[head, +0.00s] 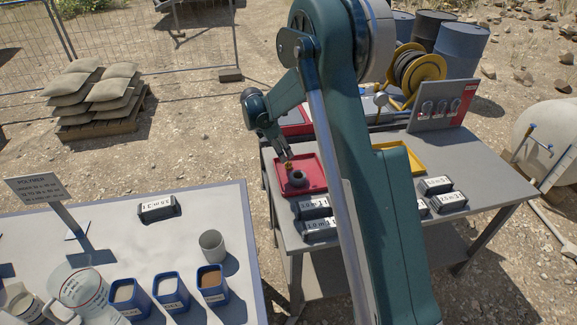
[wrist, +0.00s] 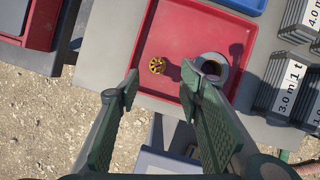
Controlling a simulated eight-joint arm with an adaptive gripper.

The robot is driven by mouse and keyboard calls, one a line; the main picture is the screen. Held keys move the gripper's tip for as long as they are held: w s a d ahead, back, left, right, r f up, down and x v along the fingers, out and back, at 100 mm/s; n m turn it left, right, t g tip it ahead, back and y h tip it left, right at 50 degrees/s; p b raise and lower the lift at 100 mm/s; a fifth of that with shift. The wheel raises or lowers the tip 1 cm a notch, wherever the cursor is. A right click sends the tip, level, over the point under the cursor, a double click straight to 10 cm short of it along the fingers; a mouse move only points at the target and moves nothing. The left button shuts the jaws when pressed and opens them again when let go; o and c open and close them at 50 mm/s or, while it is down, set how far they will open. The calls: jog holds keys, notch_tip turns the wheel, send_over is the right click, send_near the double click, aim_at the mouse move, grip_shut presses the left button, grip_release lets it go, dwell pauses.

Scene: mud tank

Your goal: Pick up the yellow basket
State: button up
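In the head view, the basket (head: 288,167) shows just below the fingertips. My gripper (wrist: 160,84) is open and empty. In the wrist view its two fingers stand apart, with the basket between and just beyond their tips. The right finger overlaps the grey ring's lower left edge in that picture; I cannot tell whether they touch.
Several dark labelled weight blocks (wrist: 283,85) stand right of the tray. A blue tray (wrist: 243,4) and a yellow tray (head: 402,152) lie on the same table. A second table (head: 130,240) at left holds blue containers (head: 171,290) and a grey cup (head: 212,246).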

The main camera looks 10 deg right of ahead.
aim_at(288, 162)
jog(key=shift+f, duration=0.15)
jog(key=shift+x, duration=1.25)
jog(key=shift+w, duration=0.1)
jog(key=shift+b+x, duration=0.65)
jog(key=shift+x, duration=2)
jog(key=shift+w, duration=0.15)
jog(key=c, duration=0.7)
